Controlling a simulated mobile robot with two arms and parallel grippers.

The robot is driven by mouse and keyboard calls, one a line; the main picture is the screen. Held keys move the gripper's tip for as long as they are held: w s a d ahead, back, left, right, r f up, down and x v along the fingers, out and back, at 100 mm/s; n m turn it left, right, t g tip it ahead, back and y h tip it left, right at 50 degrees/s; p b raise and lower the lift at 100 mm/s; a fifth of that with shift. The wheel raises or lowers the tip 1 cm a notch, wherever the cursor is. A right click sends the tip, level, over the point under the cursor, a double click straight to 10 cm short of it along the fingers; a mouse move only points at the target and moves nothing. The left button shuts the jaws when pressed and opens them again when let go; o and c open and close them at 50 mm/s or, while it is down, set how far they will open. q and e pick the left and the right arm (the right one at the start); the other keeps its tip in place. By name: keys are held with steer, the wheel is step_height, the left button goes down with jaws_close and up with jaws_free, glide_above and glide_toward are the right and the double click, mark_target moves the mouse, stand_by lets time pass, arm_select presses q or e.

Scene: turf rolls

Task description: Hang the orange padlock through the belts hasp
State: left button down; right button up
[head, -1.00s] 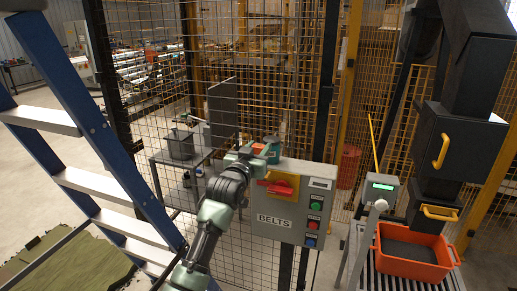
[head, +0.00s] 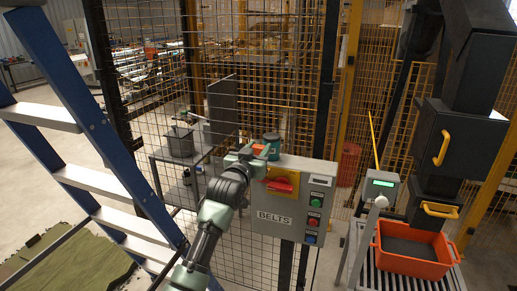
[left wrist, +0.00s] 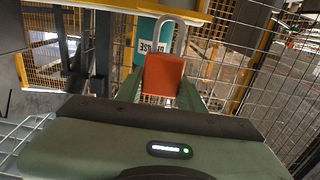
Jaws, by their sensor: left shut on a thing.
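The orange padlock (left wrist: 163,75) is held between the fingers of my left gripper (left wrist: 165,92), with its grey shackle pointing away from the palm. In the head view, my left gripper (head: 256,152) is at the upper left corner of the grey BELTS box (head: 262,232), and a bit of orange padlock (head: 259,149) shows between its fingers. The box has a red handle (head: 280,184) on a yellow plate (head: 268,197). I cannot make out the hasp hole or whether the shackle touches it. My right gripper is out of view.
A teal can (head: 272,145) stands behind the box top; it also shows behind the shackle in the left wrist view (left wrist: 146,42). Mesh fencing surrounds the box. A blue ladder (head: 85,110) stands left. An orange crate (head: 415,268) sits on rollers at right.

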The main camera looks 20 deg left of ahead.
arm_select(q)
steer(key=shift+f+b, duration=1)
steer(key=shift+f, duration=0.95)
steer(key=c, duration=0.8)
jaws_free()
steer(key=shift+r, duration=0.1)
steer(key=shift+s+f, duration=0.2)
steer(key=shift+s, duration=0.35)
steer(key=s+b, duration=0.2)
steer(key=s, duration=0.4)
steer(key=shift+s+a+r, duration=0.1)
steer(key=shift+s+r, duration=0.05)
steer(key=shift+s, duration=0.25)
